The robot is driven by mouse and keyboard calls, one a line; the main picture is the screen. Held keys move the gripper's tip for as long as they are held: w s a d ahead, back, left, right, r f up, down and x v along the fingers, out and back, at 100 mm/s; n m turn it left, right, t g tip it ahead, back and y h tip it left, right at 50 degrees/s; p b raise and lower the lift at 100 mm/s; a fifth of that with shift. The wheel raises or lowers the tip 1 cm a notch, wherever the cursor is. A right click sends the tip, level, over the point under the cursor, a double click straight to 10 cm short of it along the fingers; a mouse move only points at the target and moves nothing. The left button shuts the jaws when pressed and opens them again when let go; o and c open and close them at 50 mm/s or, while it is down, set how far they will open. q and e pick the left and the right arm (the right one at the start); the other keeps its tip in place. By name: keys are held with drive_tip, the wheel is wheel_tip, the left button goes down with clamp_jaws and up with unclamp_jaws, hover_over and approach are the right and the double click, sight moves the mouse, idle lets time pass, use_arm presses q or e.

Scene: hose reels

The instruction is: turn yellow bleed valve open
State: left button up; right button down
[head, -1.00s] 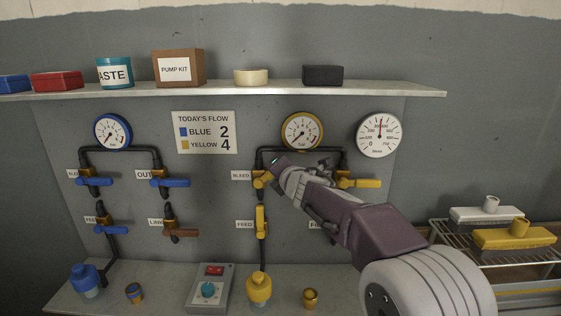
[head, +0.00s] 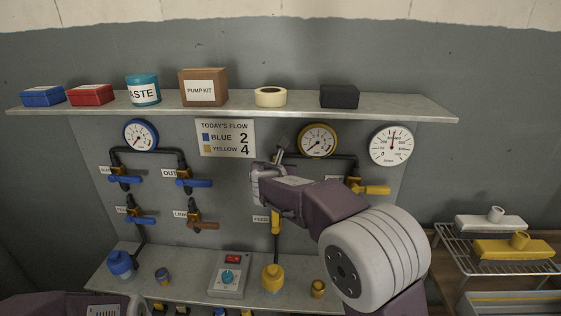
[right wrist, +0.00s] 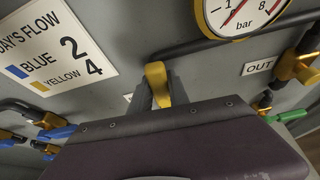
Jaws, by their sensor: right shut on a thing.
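The yellow bleed valve's handle (right wrist: 157,82) stands between the two fingers of my right gripper (right wrist: 160,93) in the right wrist view, and the gripper is shut on it. In the head view my right gripper (head: 281,146) is at the upper left of the yellow circuit, below its gauge. It hides the valve and its label there. The valve body is hidden behind the gripper in the wrist view too. The yellow-rimmed gauge (head: 317,139) is just above, and also shows in the wrist view (right wrist: 240,14). My left gripper is out of view.
A yellow out-valve handle (head: 372,190) is to the right, and a yellow feed handle (head: 276,224) is below. Blue-handled valves (head: 193,183) fill the left side. A shelf (head: 420,106) with boxes runs above. A bench with bottles and a control box (head: 229,276) lies below.

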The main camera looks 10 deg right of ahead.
drive_tip(key=shift+a+n+p, duration=0.3)
drive_tip(key=shift+p, duration=0.05)
drive_tip(key=shift+f, duration=0.15)
drive_tip(key=c, duration=1.2)
unclamp_jaws()
drive_tip(key=shift+w, duration=0.1)
drive_tip(key=shift+c, duration=0.2)
drive_tip(key=v, duration=0.9)
drive_tip(key=shift+a, duration=0.25)
drive_tip(key=shift+d+h, duration=0.15)
drive_tip(key=shift+h, duration=0.25)
